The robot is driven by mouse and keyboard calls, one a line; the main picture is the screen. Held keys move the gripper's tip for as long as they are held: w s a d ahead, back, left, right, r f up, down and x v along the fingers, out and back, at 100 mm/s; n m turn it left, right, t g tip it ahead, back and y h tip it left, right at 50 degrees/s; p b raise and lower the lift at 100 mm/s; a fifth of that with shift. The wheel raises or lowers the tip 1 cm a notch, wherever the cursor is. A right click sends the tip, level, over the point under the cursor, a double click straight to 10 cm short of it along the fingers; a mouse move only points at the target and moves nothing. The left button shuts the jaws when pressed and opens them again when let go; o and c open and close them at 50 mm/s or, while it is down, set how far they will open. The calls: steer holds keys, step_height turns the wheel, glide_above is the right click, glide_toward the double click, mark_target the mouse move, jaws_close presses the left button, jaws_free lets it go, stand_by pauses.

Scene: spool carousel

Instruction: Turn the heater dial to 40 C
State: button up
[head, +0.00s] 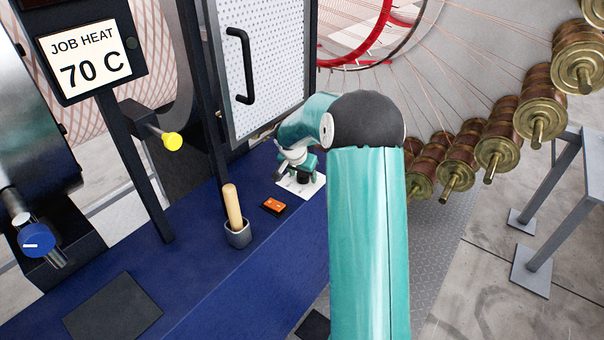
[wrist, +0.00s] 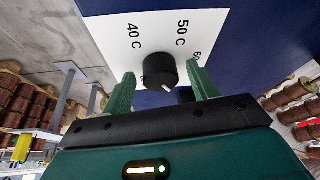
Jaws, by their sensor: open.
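The heater dial (wrist: 160,68) is a black round knob on a white plate (wrist: 100,30) marked 40 C, 50 C and a partly hidden 60. Its short white pointer line faces the near, gripper side of the knob, away from the 40 C and 50 C marks. My gripper (wrist: 161,72) is open, its two green fingers on either side of the knob. I cannot tell whether they touch it. In the head view my gripper (head: 299,165) is down over the white plate (head: 317,186) on the blue bench, hiding most of the dial.
A sign (head: 88,60) reads JOB HEAT 70 C. On the blue bench (head: 195,275) are an orange switch (head: 273,206) and a wooden handle (head: 233,206) in a grey cup (head: 238,236). A perforated door (head: 275,60) stands behind. Copper spools (head: 500,145) hang at right.

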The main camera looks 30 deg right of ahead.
steer(key=c, duration=1)
